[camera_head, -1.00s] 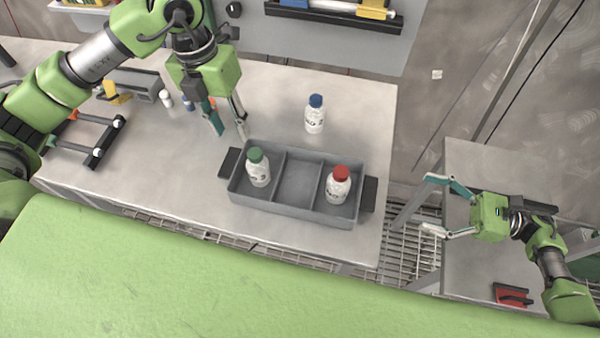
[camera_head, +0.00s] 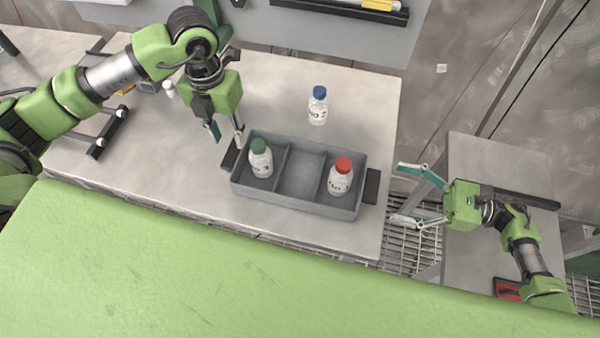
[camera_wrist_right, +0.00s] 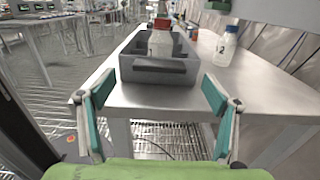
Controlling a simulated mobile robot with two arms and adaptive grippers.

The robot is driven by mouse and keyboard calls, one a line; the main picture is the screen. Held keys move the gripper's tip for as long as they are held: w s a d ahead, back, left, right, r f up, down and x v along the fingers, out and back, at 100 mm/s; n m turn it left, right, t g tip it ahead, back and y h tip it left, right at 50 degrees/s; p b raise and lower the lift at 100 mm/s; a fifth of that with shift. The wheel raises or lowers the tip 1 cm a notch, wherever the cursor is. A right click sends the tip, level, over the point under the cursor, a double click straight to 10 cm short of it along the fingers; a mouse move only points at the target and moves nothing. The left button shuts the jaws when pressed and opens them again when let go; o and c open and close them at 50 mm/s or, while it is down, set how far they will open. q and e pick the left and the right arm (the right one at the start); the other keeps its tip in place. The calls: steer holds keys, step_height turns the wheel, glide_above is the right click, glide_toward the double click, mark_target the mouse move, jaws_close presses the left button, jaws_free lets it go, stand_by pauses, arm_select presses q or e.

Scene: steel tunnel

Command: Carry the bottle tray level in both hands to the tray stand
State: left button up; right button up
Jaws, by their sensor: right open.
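The grey bottle tray (camera_head: 300,206) sits on the steel table, with a dark handle at each end. A green-capped bottle (camera_head: 261,160) stands in its left compartment and a red-capped bottle (camera_head: 340,178) in its right one; the middle one is empty. My left gripper (camera_head: 226,138) is open just above and behind the tray's left handle (camera_head: 230,157). My right gripper (camera_head: 408,194) is open and empty, to the right of the right handle (camera_head: 372,186) and apart from it. In the right wrist view the handle (camera_wrist_right: 159,66) lies ahead between the fingers. I cannot identify the tray stand for certain.
A blue-capped bottle (camera_head: 318,106) stands on the table (camera_head: 270,95) behind the tray. A second steel surface (camera_head: 480,160) lies at the right across a grated gap, with a red item (camera_head: 508,289) on it. A dark rack (camera_head: 105,135) is at the left.

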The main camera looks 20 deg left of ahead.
mark_target(234, 152)
arm_select(q)
step_height(234, 152, down, 6)
steer(key=shift+r, duration=0.1)
arm_select(e)
steer(key=a, duration=0.5)
steer(key=shift+a, duration=0.4)
arm_select(q)
jaws_close()
arm_select(e)
steer(key=c, duration=1.5)
steer(key=shift+r, duration=0.1)
